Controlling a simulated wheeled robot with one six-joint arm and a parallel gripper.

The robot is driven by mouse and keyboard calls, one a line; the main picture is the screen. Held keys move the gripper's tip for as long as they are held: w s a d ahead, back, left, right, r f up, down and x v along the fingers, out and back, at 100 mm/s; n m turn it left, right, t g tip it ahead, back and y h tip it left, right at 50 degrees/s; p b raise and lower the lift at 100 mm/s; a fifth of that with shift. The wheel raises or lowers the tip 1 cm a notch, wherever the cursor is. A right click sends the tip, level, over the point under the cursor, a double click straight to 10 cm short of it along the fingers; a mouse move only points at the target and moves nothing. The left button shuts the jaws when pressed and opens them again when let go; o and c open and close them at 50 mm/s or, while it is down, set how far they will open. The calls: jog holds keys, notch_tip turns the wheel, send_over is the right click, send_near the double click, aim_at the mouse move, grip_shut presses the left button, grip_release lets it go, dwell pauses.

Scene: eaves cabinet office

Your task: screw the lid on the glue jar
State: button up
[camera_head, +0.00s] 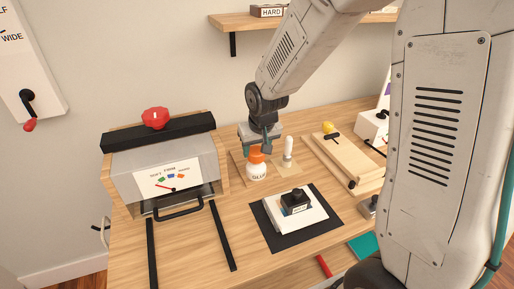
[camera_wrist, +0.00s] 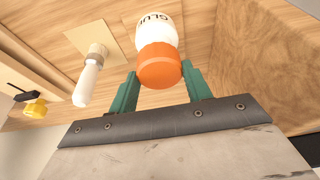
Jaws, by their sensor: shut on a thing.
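The glue jar (camera_head: 256,172) is white with dark "GLUE" lettering and stands upright on the wooden table beside the grey machine. The jar also shows at the top of the wrist view (camera_wrist: 153,27). An orange lid (camera_head: 255,154) sits at the top of the jar; in the wrist view the lid (camera_wrist: 159,66) looks in line with the jar and against it. How far it is threaded cannot be seen. My gripper (camera_head: 260,146) is above the jar, its green fingers (camera_wrist: 160,80) on either side of the lid and shut on it.
A white-handled brush (camera_head: 288,150) stands close right of the jar on a pale square. The grey machine (camera_head: 165,165) with a red knob is to the left. A wooden board (camera_head: 345,160) lies right.

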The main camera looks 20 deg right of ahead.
aim_at(260, 156)
jog(key=shift+f, duration=1.15)
jog(key=o, duration=1)
jog(key=v, duration=0.7)
jog(key=shift+s+r, duration=0.15)
jog(key=shift+r, duration=0.25)
jog(key=shift+s, duration=0.1)
jog(key=s+d+r, duration=0.1)
jog(key=s+r, duration=0.3)
jog(key=s, duration=0.5)
jog(key=s+d+r+g, duration=0.1)
jog(key=s+r, duration=0.3)
jog(key=s, duration=0.5)
jog(key=s+d+r+g, duration=0.1)
jog(key=s+r, duration=0.3)
jog(key=s, duration=0.5)
jog(key=shift+d, duration=0.1)
